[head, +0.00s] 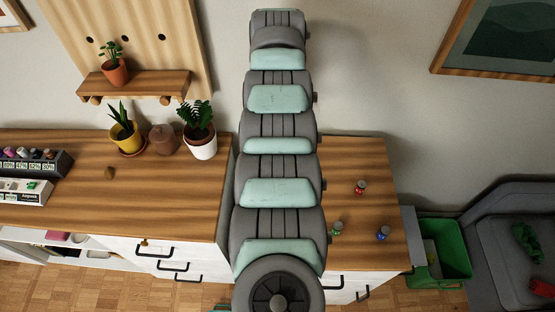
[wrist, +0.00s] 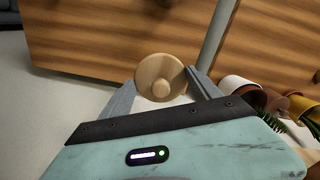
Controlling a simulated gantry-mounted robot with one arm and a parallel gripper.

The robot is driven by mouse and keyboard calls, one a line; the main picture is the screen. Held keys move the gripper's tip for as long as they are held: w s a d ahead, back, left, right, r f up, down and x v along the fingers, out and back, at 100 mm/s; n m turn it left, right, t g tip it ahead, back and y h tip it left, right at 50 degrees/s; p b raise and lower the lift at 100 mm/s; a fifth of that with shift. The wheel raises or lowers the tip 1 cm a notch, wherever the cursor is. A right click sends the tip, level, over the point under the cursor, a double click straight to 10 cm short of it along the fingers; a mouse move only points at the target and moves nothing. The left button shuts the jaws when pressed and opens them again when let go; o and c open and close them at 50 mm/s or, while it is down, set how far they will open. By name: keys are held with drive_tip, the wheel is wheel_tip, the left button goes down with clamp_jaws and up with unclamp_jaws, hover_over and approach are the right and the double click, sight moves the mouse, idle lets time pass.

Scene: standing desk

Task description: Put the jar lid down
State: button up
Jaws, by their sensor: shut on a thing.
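The jar lid (wrist: 150,73), a round pale wooden disc with a small knob, is between the two fingers of my gripper (wrist: 160,82) in the wrist view. The fingers are shut on its sides. In the head view the lid and gripper do not show clearly; my arm covers the middle of the picture. A brown rounded jar (head: 163,140) stands on the wooden desk top (head: 70,180), between two potted plants. I cannot tell whether its mouth is open.
A yellow pot (head: 125,137) and a white pot (head: 201,146) flank the jar. Racks (head: 32,170) stand at the left. Three small bottles, one red-marked (head: 361,187), stand right of my arm. Desk front centre-left is clear.

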wheel_tip(320, 180, down, 10)
drive_tip(key=b, duration=0.4)
drive_tip(key=shift+f+b, duration=0.55)
drive_tip(key=shift+f, duration=1.5)
drive_tip(key=shift+f, duration=0.1)
drive_tip(key=shift+f+b, duration=0.15)
drive_tip(key=shift+b, duration=0.15)
drive_tip(key=o, duration=1.3)
drive_tip(key=shift+o, duration=0.2)
drive_tip(key=shift+r, duration=0.2)
wheel_tip(320, 180, up, 12)
drive_tip(key=p, duration=0.4)
drive_tip(key=shift+f, duration=0.25)
drive_tip(key=shift+r+p, duration=0.35)
drive_tip(key=shift+p, duration=0.35)
